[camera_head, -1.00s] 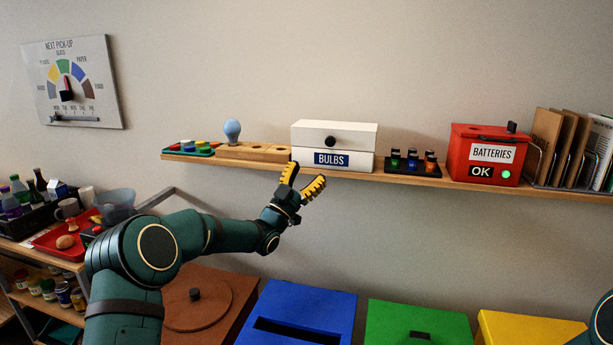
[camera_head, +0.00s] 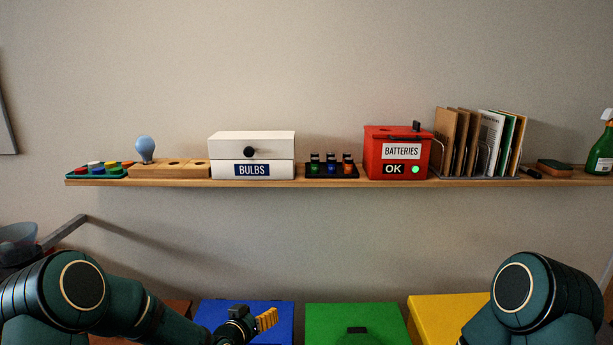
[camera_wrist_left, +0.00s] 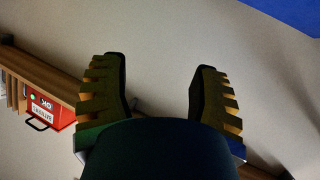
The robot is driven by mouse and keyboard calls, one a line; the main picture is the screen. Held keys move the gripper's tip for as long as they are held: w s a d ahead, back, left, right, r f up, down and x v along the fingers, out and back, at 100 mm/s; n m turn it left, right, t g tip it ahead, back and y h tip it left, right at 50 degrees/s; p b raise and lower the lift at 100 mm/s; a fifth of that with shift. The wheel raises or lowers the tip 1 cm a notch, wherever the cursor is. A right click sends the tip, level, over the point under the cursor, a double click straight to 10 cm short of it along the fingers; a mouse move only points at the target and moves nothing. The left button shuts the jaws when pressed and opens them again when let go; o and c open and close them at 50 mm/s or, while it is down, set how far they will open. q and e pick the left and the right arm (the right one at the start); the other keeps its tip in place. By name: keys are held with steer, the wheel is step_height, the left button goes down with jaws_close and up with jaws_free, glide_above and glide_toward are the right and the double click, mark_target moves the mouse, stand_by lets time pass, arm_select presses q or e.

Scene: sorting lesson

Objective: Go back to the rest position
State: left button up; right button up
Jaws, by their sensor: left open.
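My left gripper (camera_head: 262,322) is low in the head view, in front of the blue bin and below the shelf. In the left wrist view its two yellow ribbed fingers (camera_wrist_left: 158,95) stand wide apart with nothing between them. My right arm (camera_head: 530,305) shows at the lower right of the head view, but its gripper is out of the frame.
A wooden shelf (camera_head: 330,185) holds a bulb (camera_head: 145,149), a white BULBS box (camera_head: 252,146), a red BATTERIES box (camera_head: 398,165) and folders. Below stand blue (camera_head: 285,308), green (camera_head: 355,318) and yellow (camera_head: 440,312) bins. The wall between shelf and bins is clear.

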arm_select(q)
steer(key=s+d+f+n+g, duration=0.1)
steer(key=s+f+g, duration=0.2)
steer(key=s, duration=0.7)
steer(key=s+d+f+n+g, duration=0.1)
steer(key=s+f+g, duration=0.3)
steer(key=s+f, duration=0.3)
steer(key=s+f+g+y, duration=0.1)
steer(key=s+f+g, duration=0.3)
steer(key=s, duration=1)
steer(key=shift+d+f+n, duration=0.4)
steer(key=shift+f, duration=0.2)
steer(key=shift+s, duration=0.1)
